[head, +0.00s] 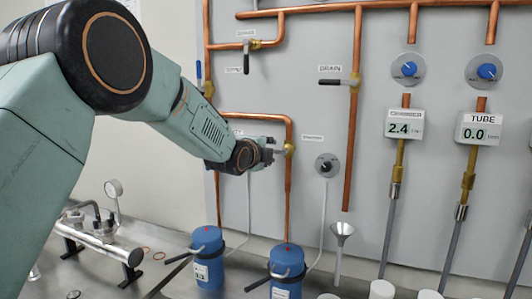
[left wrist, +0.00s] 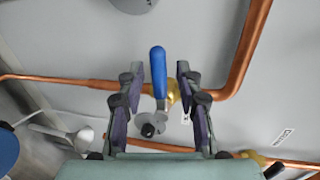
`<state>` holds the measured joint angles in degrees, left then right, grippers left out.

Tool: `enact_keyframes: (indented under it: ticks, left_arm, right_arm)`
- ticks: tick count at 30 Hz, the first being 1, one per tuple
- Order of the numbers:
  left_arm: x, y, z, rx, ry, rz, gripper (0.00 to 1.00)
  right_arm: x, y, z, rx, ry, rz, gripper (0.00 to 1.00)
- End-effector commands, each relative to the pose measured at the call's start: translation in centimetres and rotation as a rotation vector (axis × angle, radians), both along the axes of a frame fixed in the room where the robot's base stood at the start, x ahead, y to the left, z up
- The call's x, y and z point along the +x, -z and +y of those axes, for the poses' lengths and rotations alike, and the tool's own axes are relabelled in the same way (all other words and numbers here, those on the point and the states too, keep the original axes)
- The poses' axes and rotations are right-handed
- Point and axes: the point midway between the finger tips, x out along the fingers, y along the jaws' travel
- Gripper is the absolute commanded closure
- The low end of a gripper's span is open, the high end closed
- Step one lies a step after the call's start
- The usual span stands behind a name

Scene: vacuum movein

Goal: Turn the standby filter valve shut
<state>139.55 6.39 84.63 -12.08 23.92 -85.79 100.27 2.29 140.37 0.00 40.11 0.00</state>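The valve has a brass body (head: 290,149) on a vertical copper pipe, with a small label (head: 312,137) too blurred to read beside it. My left gripper (head: 272,153) is just left of the valve in the head view and hides its handle there. In the left wrist view the blue handle (left wrist: 158,72) stands between the two spread fingers of my left gripper (left wrist: 160,80). The handle appears to lie across the pipe. Gaps show on both sides of it, so the fingers seem not to touch it. My right gripper is in neither view.
A grey dial with a black knob (head: 326,165) is right of the valve. Another blue-handled valve (head: 199,73) and black-handled drain valve (head: 335,82) are above. Blue canisters (head: 208,262) and a funnel (head: 342,232) stand below. Open wall lies between the pipes.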

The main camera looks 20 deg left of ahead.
Motion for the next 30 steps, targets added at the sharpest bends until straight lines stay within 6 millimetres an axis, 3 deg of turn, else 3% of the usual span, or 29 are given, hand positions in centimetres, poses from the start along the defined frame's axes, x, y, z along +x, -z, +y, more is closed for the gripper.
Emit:
enact_keyframes:
  ticks: [5, 21, 30]
  left_arm:
    - [-1.2, -0.4, 0.1, -0.001, -0.001, -0.001, 0.65]
    - [-9.5, -2.0, 0.3, -0.002, 0.0, 0.0, 0.65]
    - [-11.7, -2.3, 0.4, 0.0, 0.001, 0.001, 0.65]
  right_arm:
    - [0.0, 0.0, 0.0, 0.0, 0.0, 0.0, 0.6]
    - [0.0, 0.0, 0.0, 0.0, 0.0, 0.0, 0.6]
    - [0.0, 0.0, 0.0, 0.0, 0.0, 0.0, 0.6]
